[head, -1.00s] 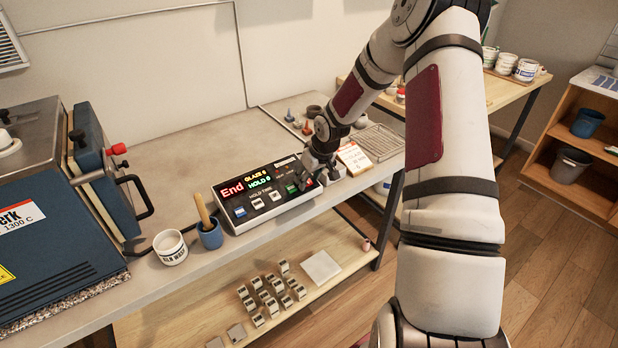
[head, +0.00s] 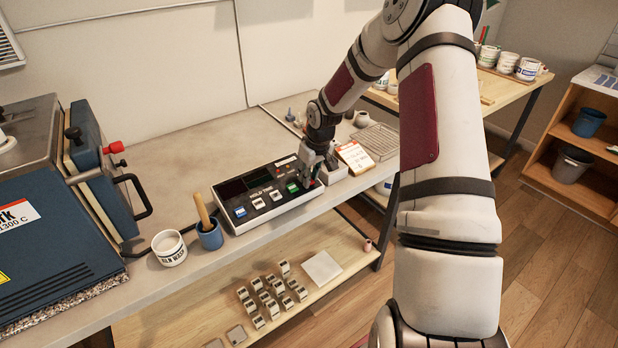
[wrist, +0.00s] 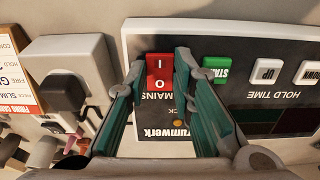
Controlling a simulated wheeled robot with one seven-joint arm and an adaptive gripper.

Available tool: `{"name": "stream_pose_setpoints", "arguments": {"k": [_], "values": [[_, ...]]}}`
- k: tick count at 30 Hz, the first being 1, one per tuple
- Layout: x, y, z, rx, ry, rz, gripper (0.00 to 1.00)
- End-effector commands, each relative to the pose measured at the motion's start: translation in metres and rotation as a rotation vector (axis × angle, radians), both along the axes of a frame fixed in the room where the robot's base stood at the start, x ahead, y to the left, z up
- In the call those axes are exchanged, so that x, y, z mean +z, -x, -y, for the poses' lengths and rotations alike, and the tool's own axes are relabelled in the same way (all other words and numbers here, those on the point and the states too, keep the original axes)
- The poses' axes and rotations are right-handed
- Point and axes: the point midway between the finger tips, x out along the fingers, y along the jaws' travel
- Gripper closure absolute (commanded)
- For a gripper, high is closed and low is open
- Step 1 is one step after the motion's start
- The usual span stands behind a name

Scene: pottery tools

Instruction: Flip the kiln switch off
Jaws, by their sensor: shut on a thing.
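The kiln controller (head: 268,205) is a dark panel in a light case on the bench. Its display (head: 232,188) is dark. The red rocker switch (wrist: 160,72), marked I and O above the word MAINS, is at the panel's edge in the wrist view. My gripper (head: 307,182) is down at the right end of the controller. In the wrist view its two teal fingers stand on either side of the red switch, and it is shut on it. The green START button (wrist: 215,70) is just right of the fingers.
A grey box with a black plug or knob (wrist: 68,92) is close beside the controller. A card (head: 355,157) stands behind it. A blue cup with a wooden handle (head: 210,236) and a white pot (head: 169,248) are left, before the blue kiln (head: 50,235).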

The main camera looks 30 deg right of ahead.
Motion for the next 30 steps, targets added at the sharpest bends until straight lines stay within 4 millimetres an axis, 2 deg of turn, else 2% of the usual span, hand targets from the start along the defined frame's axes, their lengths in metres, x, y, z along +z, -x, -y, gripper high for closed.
{"name": "stream_pose_setpoints", "arguments": {"k": [7,18,19,21,30], "values": [[-0.0005,-0.0044,0.0006,-0.001,0.003,-0.101,1.00],[0.0014,-0.0032,0.0005,-0.001,0.003,-0.113,1.00],[0.0014,-0.0032,0.0005,-0.001,0.003,-0.113,0.71],[0.0014,-0.0032,0.0004,-0.001,0.003,-0.113,0.57],[0.0022,-0.0031,0.0001,-0.001,0.003,-0.112,0.57]]}}
